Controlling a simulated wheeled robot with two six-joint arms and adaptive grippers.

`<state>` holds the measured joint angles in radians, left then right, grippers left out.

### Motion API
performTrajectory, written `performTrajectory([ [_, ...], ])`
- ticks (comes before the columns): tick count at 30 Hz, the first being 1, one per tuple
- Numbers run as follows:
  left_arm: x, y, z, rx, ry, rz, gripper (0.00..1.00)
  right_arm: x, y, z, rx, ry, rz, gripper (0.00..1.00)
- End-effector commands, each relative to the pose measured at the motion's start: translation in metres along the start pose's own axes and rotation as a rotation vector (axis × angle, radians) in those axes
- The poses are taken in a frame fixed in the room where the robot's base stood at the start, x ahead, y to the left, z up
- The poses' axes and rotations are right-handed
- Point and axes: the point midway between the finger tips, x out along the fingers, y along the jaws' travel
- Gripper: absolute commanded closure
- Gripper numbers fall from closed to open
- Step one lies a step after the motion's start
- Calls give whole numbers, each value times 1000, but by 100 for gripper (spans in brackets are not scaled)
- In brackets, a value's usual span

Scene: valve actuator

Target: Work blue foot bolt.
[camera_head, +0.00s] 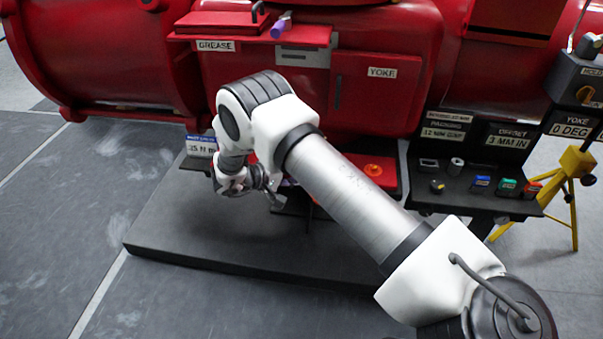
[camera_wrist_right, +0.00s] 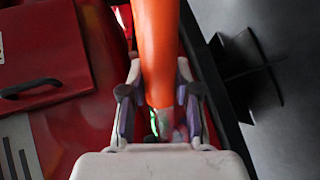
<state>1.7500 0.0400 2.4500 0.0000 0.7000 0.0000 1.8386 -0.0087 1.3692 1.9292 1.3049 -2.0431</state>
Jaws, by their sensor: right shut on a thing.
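My right gripper (camera_head: 272,194) is low beside the red actuator's base, near a white sign with a blue strip (camera_head: 200,146) that reads about 25 N m. In the right wrist view my right gripper (camera_wrist_right: 157,100) is shut on an orange rod-like tool (camera_wrist_right: 157,45), which runs up out of that picture. Its working end is out of view there, and my arm mostly hides it in the head view. I cannot make out the blue foot bolt itself. My left gripper is not in view.
The red actuator body (camera_head: 385,60) fills the back. A dark base plate (camera_head: 200,230) lies below it. A red tray (camera_head: 390,172) with an orange round piece is behind my forearm. A dark shelf (camera_head: 440,200) with small coloured blocks and a yellow tripod (camera_head: 575,165) stand right.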

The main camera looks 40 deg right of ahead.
Motion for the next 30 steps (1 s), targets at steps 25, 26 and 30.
performTrajectory([
  [25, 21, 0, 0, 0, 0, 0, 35, -16, -7, -3, 59, -129, 3, 100],
  [26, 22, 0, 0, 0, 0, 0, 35, -17, -8, -4, 62, -135, 3, 100],
  [30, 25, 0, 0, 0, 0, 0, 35, -20, -9, -4, 71, -161, 2, 100],
])
